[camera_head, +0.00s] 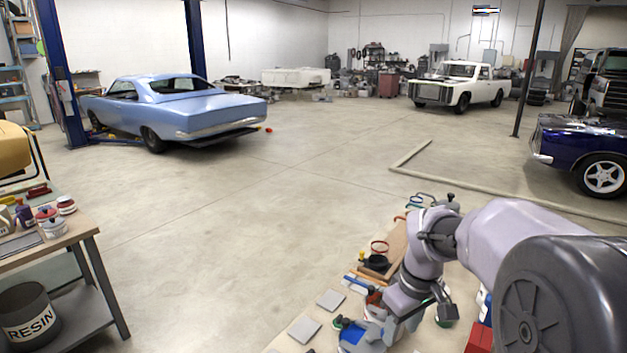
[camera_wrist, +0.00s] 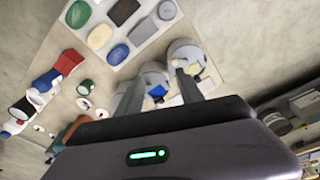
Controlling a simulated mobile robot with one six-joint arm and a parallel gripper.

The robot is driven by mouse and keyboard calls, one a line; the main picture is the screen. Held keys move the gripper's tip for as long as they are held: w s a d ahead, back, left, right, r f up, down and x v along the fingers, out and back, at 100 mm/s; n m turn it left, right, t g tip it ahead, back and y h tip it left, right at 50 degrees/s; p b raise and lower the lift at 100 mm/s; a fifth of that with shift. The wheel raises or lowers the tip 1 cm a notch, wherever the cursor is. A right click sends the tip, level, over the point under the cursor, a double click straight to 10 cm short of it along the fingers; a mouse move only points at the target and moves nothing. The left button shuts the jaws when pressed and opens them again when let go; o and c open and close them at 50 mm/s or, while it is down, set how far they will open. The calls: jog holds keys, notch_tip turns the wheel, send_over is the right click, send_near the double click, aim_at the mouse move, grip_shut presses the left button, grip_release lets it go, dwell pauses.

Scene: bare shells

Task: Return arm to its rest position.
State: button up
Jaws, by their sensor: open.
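My arm (camera_head: 430,245) reaches in from the right of the head view and bends down over a cluttered bench. In the wrist view my gripper (camera_wrist: 157,82) shows two grey fingers standing apart, with nothing clearly held between them. Grey-white round items, one with a blue patch and one with a yellowish patch, appear beyond the fingertips. I cannot tell how far they are from the fingers. In the head view the fingers are hard to make out among the bench items.
At left stands a work table (camera_head: 80,228) with a RESIN bucket (camera_head: 28,312) below. A blue car (camera_head: 175,108) is farther back. The middle floor is clear.

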jog(key=s+a+m+t+b, duration=0.1)
jog(key=s+a+m+b, duration=0.1)
jog(key=s, duration=0.6)
jog(key=s+a+f+m+t+y+b, duration=0.1)
jog(key=s+a+m+t+b, duration=0.1)
jog(key=s, duration=0.6)
jog(key=s+a+f+m+t+b, duration=0.1)
jog(key=s+a+m+b, duration=0.2)
jog(key=s+m+b, duration=0.2)
jog(key=s+m, duration=0.1)
jog(key=s, duration=0.2)
jog(key=shift+a+f+y+b, duration=0.15)
jog(key=shift+a+y+b, duration=0.1)
jog(key=shift+y+b, duration=0.1)
